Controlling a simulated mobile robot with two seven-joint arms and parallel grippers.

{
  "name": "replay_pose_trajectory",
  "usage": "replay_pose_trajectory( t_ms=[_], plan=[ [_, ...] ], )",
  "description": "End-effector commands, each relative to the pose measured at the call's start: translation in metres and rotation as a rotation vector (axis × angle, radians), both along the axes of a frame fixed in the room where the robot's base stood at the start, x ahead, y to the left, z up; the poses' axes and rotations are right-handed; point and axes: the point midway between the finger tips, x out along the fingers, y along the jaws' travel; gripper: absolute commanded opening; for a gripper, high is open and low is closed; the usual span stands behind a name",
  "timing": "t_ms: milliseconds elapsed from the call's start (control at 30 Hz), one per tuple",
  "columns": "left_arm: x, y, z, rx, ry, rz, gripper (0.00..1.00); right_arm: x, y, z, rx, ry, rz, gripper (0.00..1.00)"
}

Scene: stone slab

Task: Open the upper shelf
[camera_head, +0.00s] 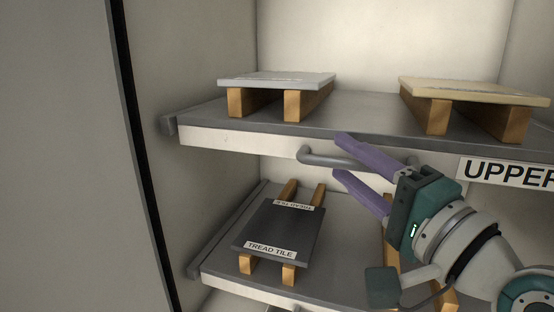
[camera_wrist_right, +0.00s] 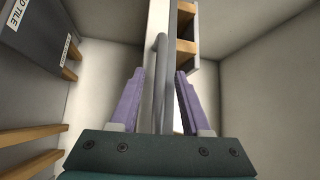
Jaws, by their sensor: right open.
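The upper shelf (camera_head: 225,138) is a grey board with a pale front edge, a label reading "UPPER" (camera_head: 508,173) and a grey bar handle (camera_head: 318,158). My right gripper (camera_head: 338,157) is open at the handle, its purple fingers pointing left in the head view. In the right wrist view, the handle (camera_wrist_right: 161,75) runs between the two spread fingers, and the gripper (camera_wrist_right: 161,75) is not closed on it. Part of the handle is hidden behind the fingers in the head view. My left gripper is in neither view.
The upper shelf carries a pale grey slab (camera_head: 277,79) and a cream slab (camera_head: 470,91), each on wooden blocks. The lower shelf (camera_head: 225,268) holds a dark slab labelled "TREAD TILE" (camera_head: 285,232) on wooden strips. A grey panel (camera_head: 60,150) stands at the left.

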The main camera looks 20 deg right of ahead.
Motion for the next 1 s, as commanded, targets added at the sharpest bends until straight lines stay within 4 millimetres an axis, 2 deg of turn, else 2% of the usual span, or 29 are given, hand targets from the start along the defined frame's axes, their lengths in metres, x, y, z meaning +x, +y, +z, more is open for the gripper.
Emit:
replay_pose_trajectory(
  t_ms=[200,600,1000],
  plan=[
    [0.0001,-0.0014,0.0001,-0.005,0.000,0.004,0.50,0.0000,0.0001,-0.0002,0.000,0.000,0.000,0.46],
    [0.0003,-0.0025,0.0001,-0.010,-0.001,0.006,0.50,-0.0003,-0.0001,-0.0001,-0.001,0.000,0.000,0.01],
    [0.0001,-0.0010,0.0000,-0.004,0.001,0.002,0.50,-0.0003,-0.0002,-0.0001,-0.001,0.000,0.000,0.00]
  ],
)
